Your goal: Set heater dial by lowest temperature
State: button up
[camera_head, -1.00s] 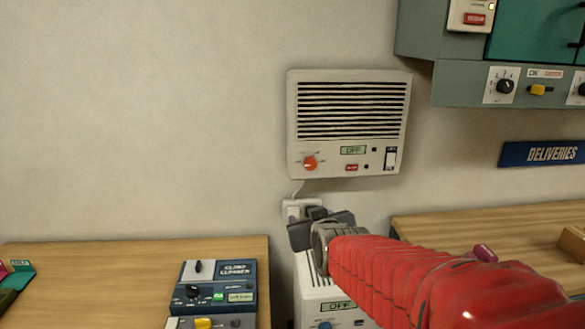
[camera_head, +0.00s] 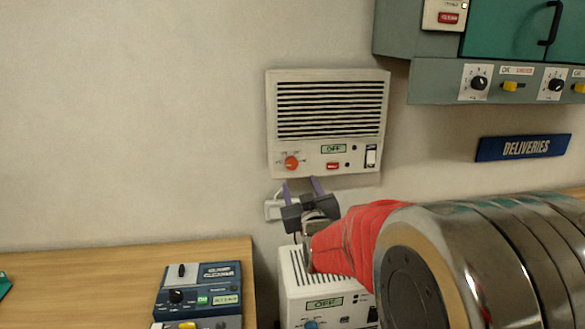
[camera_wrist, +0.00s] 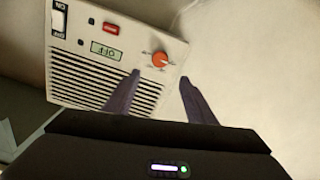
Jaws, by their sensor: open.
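The wall heater (camera_head: 328,123) is a cream box with dark louvres, and its small display reads OFF. Its orange dial (camera_head: 291,162) sits at the lower left of its front, with a red button and a white rocker switch to the right. My gripper (camera_head: 302,184) is open and empty just below the heater, its purple fingers pointing up toward it. In the wrist view the heater (camera_wrist: 117,60) appears turned over, and the orange dial (camera_wrist: 159,59) lies beyond the fingertips, between their lines and apart from them. No temperature reading is legible.
A second white unit (camera_head: 322,290) with a blue knob and an OFF display stands below my arm. A blue clamp cleaner (camera_head: 208,287) sits on the left wooden bench (camera_head: 90,275). A grey cabinet with dials (camera_head: 480,85) and a DELIVERIES sign (camera_head: 522,148) are at right.

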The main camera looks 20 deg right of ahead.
aim_at(292, 165)
jog(key=x, duration=1.3)
jog(key=shift+w, duration=0.35)
jog(key=shift+c, duration=0.5)
jog(key=c, duration=0.9)
